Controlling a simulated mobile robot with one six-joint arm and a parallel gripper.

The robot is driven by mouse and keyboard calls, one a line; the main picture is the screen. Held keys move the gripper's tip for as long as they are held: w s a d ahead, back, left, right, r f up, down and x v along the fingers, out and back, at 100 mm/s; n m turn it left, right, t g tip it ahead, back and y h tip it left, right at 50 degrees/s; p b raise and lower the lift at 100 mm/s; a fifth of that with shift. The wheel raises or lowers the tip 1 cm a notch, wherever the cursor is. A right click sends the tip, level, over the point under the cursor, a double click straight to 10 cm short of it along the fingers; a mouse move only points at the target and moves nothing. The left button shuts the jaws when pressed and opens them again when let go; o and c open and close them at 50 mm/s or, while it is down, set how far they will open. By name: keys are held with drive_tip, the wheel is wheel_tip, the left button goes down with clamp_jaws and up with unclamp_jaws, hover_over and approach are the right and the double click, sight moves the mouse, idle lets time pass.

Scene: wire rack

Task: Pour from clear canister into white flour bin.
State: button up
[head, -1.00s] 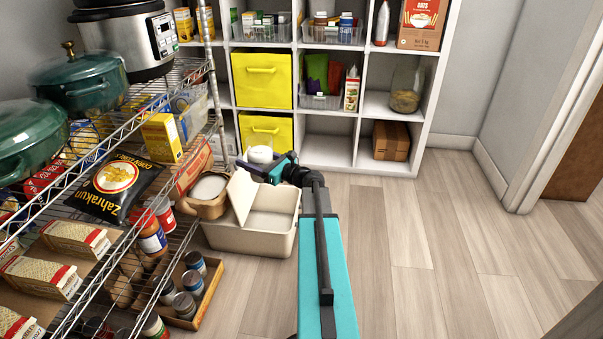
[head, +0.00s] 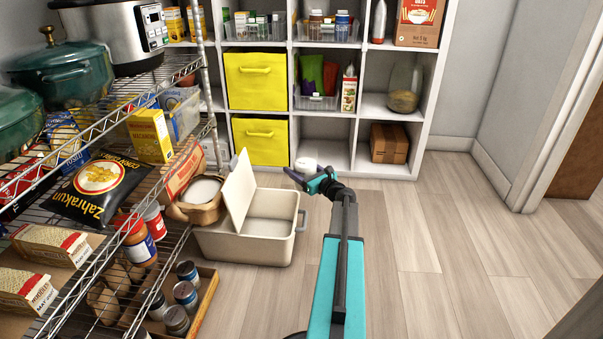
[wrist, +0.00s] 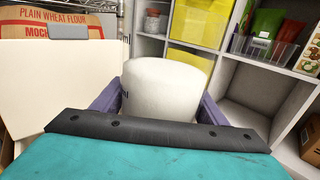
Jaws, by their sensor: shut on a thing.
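The white flour bin (head: 242,248) stands on the floor beside the wire rack, its lid (head: 239,190) raised and its top open. Its inside looks pale and I cannot make out the contents. My gripper (head: 314,179) is right of and beyond the bin, apart from it. It is shut on the canister (head: 306,165), which looks white and rounded; I cannot tell the white contents from the wall. In the wrist view the canister (wrist: 165,90) sits between the purple fingers. Its lower part is hidden behind my gripper, and the pale lid panel (wrist: 60,85) is at left.
The wire rack (head: 213,95) at left holds packets, jars and pots. A brown paper flour bag (head: 183,172) and a tray of jars (head: 205,300) are near the bin. A cube shelf (head: 355,60) stands behind my gripper. The floor at right is clear.

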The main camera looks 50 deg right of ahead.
drive_tip(key=shift+d+f, duration=0.15)
drive_tip(key=shift+d, duration=0.1)
drive_tip(key=shift+s+d, duration=0.1)
idle(0.4)
drive_tip(key=shift+a+r+n+g+p, duration=0.25)
drive_tip(key=shift+r+n+g+p, duration=0.45)
drive_tip(key=shift+n, duration=0.5)
drive_tip(key=shift+w+n+g, duration=0.25)
drive_tip(key=shift+n+g, duration=0.15)
